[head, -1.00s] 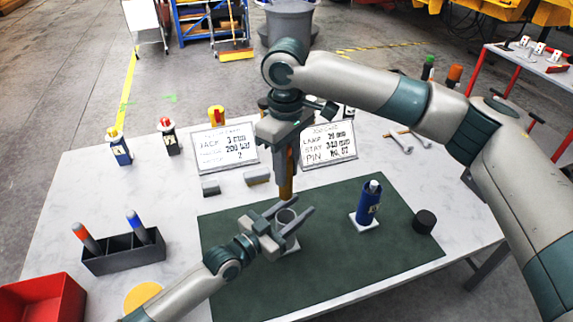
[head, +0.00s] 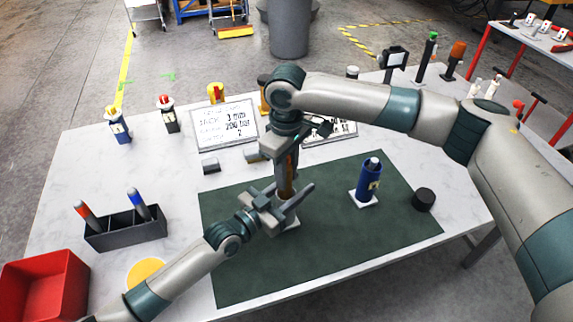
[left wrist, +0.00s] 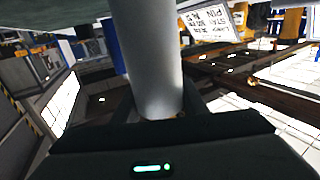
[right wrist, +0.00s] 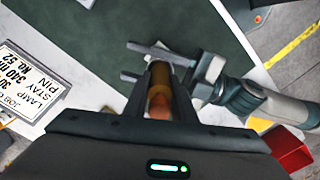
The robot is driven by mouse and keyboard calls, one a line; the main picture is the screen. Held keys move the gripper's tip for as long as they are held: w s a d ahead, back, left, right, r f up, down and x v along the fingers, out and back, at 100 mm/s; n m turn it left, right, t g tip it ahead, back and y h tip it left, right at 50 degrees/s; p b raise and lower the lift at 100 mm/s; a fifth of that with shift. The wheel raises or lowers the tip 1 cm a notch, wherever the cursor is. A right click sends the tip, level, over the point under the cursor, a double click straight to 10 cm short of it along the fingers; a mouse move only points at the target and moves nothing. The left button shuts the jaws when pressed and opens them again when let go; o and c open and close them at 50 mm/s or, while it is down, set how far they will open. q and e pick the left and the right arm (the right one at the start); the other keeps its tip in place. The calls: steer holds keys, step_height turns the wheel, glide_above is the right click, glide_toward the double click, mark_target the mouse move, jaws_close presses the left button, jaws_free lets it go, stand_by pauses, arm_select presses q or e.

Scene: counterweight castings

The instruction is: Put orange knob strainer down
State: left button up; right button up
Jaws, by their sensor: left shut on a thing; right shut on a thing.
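The orange knob strainer (head: 287,180) is upright in my right gripper (head: 286,163), which is shut on it. In the right wrist view its orange knob (right wrist: 160,106) shows between the fingers, with a brownish body (right wrist: 160,76) beyond. My left gripper (head: 290,200) is shut on a grey cylindrical cup, a smooth pale cylinder (left wrist: 148,55) in the left wrist view. The cup stands over a white plate (head: 291,224) on the green mat (head: 330,240). The strainer's lower end is at the cup's mouth; fingers hide how deep it sits.
A blue bottle (head: 368,184) on a white pad and a black round block (head: 424,200) stand to the right. A dark rack (head: 125,233) with two pens and a red bin (head: 45,285) are left. Placards (head: 224,125) stand behind. The mat's front is clear.

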mark_target(286, 195)
steer(key=shift+f, duration=1.9)
steer(key=o, duration=1.1)
steer(key=shift+o, duration=0.2)
arm_select(q)
steer(key=o, duration=1.5)
